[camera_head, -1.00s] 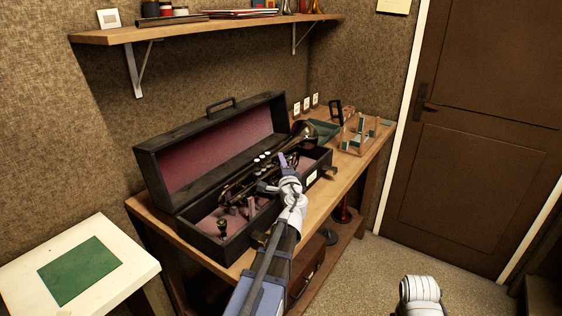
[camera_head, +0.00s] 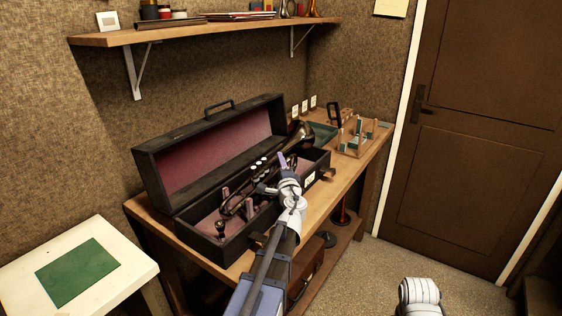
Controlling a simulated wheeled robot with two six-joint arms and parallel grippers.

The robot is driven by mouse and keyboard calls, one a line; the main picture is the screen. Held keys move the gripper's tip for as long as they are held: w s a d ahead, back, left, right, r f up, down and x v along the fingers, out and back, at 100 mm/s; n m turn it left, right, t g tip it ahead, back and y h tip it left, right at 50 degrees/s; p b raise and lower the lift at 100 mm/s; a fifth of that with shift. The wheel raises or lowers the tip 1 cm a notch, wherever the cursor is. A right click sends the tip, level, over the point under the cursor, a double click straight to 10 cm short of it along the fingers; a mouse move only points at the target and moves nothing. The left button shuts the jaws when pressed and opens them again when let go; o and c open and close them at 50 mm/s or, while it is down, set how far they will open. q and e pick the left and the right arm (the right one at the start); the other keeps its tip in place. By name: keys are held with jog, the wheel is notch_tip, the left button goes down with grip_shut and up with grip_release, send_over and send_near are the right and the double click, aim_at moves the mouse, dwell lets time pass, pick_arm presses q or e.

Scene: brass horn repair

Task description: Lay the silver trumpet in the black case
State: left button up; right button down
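The trumpet (camera_head: 257,175) looks dark and shiny with brownish reflections, not clearly silver. It lies lengthwise at the open black case (camera_head: 192,235), its bell toward the back right and its other end low inside the tray, among pink supports. I cannot tell whether it rests fully on them. My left gripper (camera_head: 284,163) is over the case's front side, right against the trumpet's middle in this view. The wrist hides part of the trumpet and the fingertips, so its grip is unclear. Of my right arm only a white part shows at the bottom right; its gripper is out of view.
The case stands on a wooden bench (camera_head: 340,183), its pink-lined lid (camera_head: 215,155) raised at the back. A wooden stand (camera_head: 358,140) and a green tray (camera_head: 322,133) are on the bench's right end. A white table (camera_head: 105,285) with a green mat (camera_head: 83,272) is at left.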

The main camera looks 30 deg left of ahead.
pick_arm(q)
jog(key=shift+o, duration=1.4)
jog(key=shift+s+d+f, duration=0.25)
jog(key=shift+s+f, duration=0.25)
jog(key=shift+f, duration=0.05)
jog(key=shift+s+d+f, duration=0.2)
jog(key=shift+s+f, duration=0.25)
jog(key=shift+f, duration=0.1)
pick_arm(e)
jog(key=shift+f, duration=0.75)
pick_arm(q)
jog(key=shift+s, duration=0.1)
jog(key=shift+s+d, duration=0.35)
jog(key=shift+s, duration=0.3)
jog(key=v, duration=0.2)
jog(key=r+p+v, duration=0.1)
jog(key=v, duration=0.1)
jog(key=shift+s+d+r+p, duration=0.35)
jog(key=shift+d+r+p, duration=0.05)
jog(key=shift+d, duration=0.25)
jog(key=shift+w+a, duration=0.1)
jog(key=shift+w, duration=0.3)
pick_arm(e)
jog(key=shift+s+d+r, duration=0.2)
jog(key=shift+d+r, duration=0.35)
jog(key=shift+r, duration=0.25)
pick_arm(q)
jog(key=shift+w+r, duration=0.1)
